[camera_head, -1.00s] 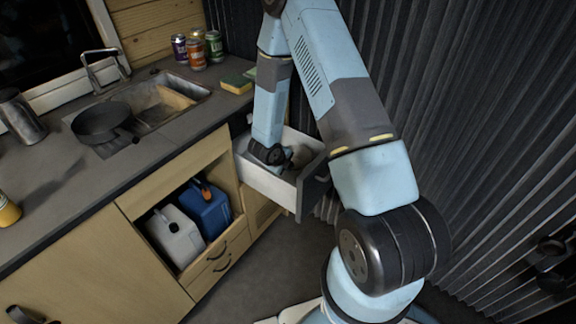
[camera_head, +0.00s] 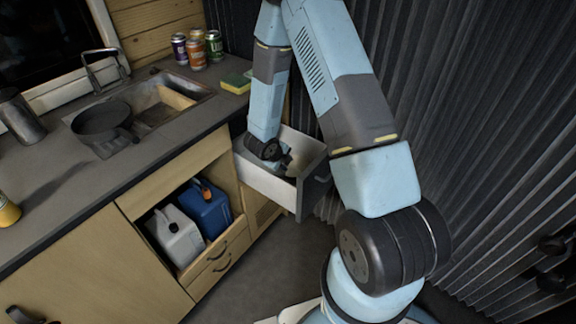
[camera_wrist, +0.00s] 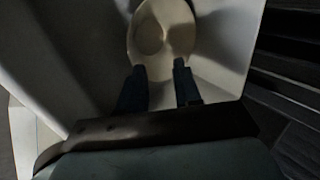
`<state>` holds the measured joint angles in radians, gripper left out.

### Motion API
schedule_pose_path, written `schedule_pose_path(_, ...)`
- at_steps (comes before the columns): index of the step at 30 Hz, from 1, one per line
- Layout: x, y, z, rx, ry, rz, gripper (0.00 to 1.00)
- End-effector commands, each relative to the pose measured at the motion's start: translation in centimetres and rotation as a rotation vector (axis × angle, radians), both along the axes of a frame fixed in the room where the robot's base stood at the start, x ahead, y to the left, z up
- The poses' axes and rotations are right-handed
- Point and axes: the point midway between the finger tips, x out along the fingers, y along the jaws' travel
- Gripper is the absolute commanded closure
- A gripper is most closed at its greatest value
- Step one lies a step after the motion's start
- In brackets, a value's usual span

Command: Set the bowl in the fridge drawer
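The fridge drawer (camera_head: 262,186) is pulled out at the right end of the counter, and my arm reaches down into it. The pale, round bowl (camera_wrist: 178,28) is inside the white-walled drawer (camera_wrist: 228,62) at the top of the wrist view. My gripper (camera_wrist: 161,74) is low in the drawer, its two dark fingers apart with a clear gap. The fingertips are at the bowl's near edge; I cannot tell whether they touch it. In the head view my wrist hides most of the bowl and the fingers.
The drawer walls stand close around my gripper. A corrugated dark wall (camera_head: 480,130) is to the right. The counter holds a pan (camera_head: 100,122), several cans (camera_head: 196,50) and a sponge (camera_head: 236,82). Jugs (camera_head: 206,212) sit in an open cabinet below.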

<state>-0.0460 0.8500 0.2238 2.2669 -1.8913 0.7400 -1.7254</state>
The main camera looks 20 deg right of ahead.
Motion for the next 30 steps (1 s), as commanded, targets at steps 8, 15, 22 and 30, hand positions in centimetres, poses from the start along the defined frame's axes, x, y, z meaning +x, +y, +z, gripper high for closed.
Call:
schedule_pose_path(8, -1.5, 2.2, 4.0, 0.0, -0.002, 0.003, 0.67)
schedule_pose_path(15, -2.7, 3.7, 6.7, 0.0, -0.002, 0.001, 0.67)
schedule_pose_path(22, -3.2, 4.3, 8.0, 0.001, -0.002, -0.005, 0.67)
schedule_pose_path(30, -3.0, 2.1, 13.6, 0.057, -0.162, -0.282, 0.67)
